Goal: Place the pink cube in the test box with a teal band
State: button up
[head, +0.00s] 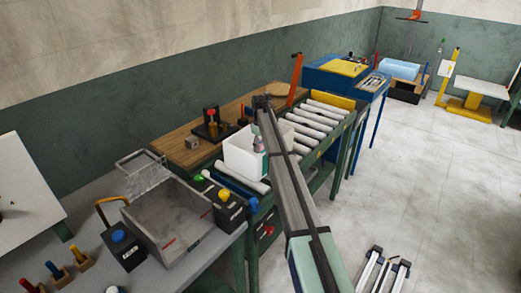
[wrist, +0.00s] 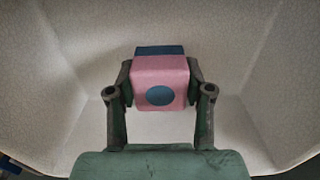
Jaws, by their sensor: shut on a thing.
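My gripper (wrist: 160,88) is shut on the pink cube (wrist: 150,72) in the wrist view, a finger on each side. The cube has a blue round spot on its near face and a dark blue part behind its top edge. Pale walls surround it, and a pale floor lies below. In the head view my gripper (head: 259,143) shows only partly, inside the white bin (head: 236,160), and the cube is hidden there. A grey open box (head: 160,214) with a raised mesh lid (head: 147,178) stands at the left. Red marks show on it; I cannot make out a teal band.
The white bin stands by the roller conveyor (head: 318,122). Black boxes with a yellow button (head: 225,194) and a blue button (head: 118,236) flank the grey box. A wooden bench (head: 190,145) lies behind. Open floor (head: 430,170) is at the right.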

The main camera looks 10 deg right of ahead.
aim_at(260, 143)
jog(key=shift+f+p, duration=0.3)
jog(key=shift+f, duration=1.05)
jog(key=shift+f, duration=0.15)
jog(key=o, duration=0.9)
jog(key=shift+o, duration=0.2)
notch_tip(260, 143, up, 11)
jog(key=b, duration=0.3)
jog(key=shift+r, duration=0.7)
